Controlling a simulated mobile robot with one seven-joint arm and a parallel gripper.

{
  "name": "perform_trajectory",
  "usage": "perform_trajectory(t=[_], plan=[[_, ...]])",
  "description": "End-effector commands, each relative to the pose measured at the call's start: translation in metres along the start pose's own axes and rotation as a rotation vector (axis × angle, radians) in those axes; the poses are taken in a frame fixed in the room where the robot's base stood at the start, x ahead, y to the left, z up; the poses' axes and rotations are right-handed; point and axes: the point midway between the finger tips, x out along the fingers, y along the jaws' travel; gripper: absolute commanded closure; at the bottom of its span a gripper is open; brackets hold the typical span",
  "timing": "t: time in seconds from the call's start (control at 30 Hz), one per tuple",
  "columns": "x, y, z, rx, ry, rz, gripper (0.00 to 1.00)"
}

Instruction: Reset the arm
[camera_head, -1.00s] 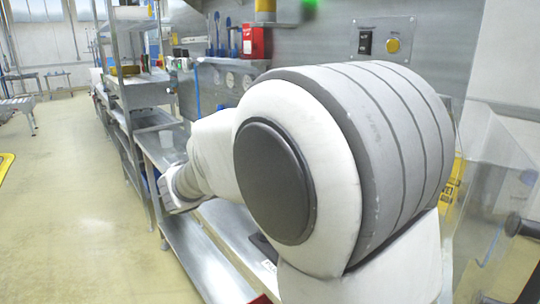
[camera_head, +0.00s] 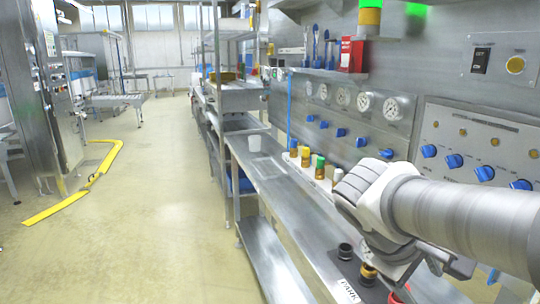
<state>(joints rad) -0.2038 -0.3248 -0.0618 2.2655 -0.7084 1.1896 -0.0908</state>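My arm comes in from the right edge in the head view, and its wrist hangs over the front part of the steel workbench (camera_head: 280,185). The gripper end (camera_head: 400,272) points down near the bench, beside the dark mat with its label. The wrist hides most of the gripper, and I cannot make out the gap between the fingers. I see nothing clearly held.
Bottles with coloured caps (camera_head: 305,156) stand along the back of the bench, and a white cup (camera_head: 254,143) stands farther off. A panel with blue knobs (camera_head: 455,161) rises behind the arm. A black jar (camera_head: 345,251) is near the wrist.

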Motion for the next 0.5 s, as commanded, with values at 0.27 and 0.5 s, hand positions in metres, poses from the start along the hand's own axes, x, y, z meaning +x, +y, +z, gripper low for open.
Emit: perform_trajectory(t=[0.27, 0.5], plan=[[-0.026, -0.074, 0.013, 0.4, 0.277, -0.339, 0.31], [-0.066, -0.093, 0.008, 0.646, 0.442, -0.514, 0.31]])
